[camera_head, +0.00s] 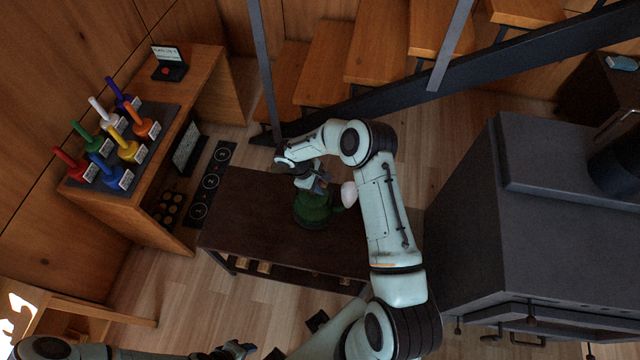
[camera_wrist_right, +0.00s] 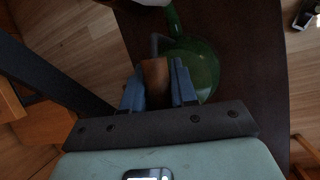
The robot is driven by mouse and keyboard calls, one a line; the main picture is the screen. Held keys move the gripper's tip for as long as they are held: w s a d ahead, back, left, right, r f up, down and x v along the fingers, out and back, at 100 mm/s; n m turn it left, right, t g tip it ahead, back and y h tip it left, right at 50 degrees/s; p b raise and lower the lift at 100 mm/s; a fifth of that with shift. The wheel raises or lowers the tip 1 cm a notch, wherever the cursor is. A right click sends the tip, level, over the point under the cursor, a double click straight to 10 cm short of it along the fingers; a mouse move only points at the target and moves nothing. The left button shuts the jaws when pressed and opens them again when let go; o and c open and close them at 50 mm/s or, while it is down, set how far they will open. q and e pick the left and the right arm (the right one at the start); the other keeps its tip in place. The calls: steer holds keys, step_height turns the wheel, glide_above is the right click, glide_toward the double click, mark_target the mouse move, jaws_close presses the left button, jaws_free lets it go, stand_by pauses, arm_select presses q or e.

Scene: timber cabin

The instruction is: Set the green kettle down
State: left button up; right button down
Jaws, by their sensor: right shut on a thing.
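The green kettle (camera_head: 314,212) is over the dark brown table (camera_head: 245,215), right of the table's middle in the head view. I cannot tell whether its base touches the tabletop. My right gripper (camera_head: 318,184) reaches it from above. In the right wrist view the right gripper (camera_wrist_right: 158,80) is shut on the kettle's brown handle, with the green kettle body (camera_wrist_right: 205,68) beside and beyond the fingers. The kettle's underside is hidden. My left gripper (camera_head: 238,350) is at the bottom edge of the head view, away from the kettle; its jaws are unclear.
A white rounded thing (camera_head: 348,194) shows right beside the kettle. The table's left part is bare. A wooden desk (camera_head: 205,85) with several coloured bell-like items stands left. A large dark stove (camera_head: 540,240) stands right, and wooden stairs (camera_head: 375,55) rise behind.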

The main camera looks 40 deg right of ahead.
steer(key=c, duration=1.2)
jaws_free()
steer(key=shift+f, duration=0.15)
steer(key=shift+c, duration=0.2)
steer(key=o, duration=0.4)
steer(key=shift+c, duration=0.2)
